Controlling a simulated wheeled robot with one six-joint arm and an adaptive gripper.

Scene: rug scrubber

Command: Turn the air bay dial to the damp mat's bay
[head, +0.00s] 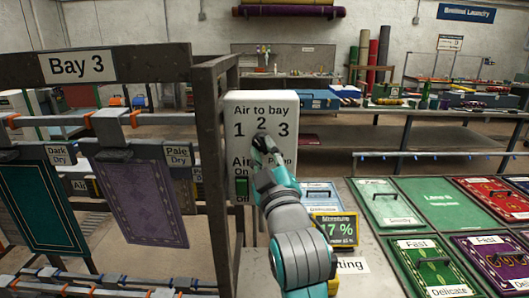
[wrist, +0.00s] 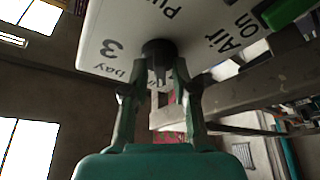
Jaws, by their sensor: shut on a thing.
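The white control box (head: 258,108) reads "Air to bay" with the numbers 1, 2 and 3 across its face. My gripper (head: 264,146) is at the box just below the 2. In the wrist view the dark round dial (wrist: 158,48) sits between the fingertips of my gripper (wrist: 160,72), which are shut on it. The gripper hides most of the dial in the head view, so I cannot tell where it points. A green mat (head: 40,200) and a purple mat (head: 140,200) hang at left, with labels reading "Dark Dry" and "Pale Dry". I see no label marking a mat as damp.
A "Bay 3" sign (head: 77,67) is on the dark rack frame (head: 150,62) at left. A green switch (head: 241,187) sits lower on the box, beside my arm. A table with colored panels (head: 440,205) stands at right, and a small display (head: 337,229) reads 17 %.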

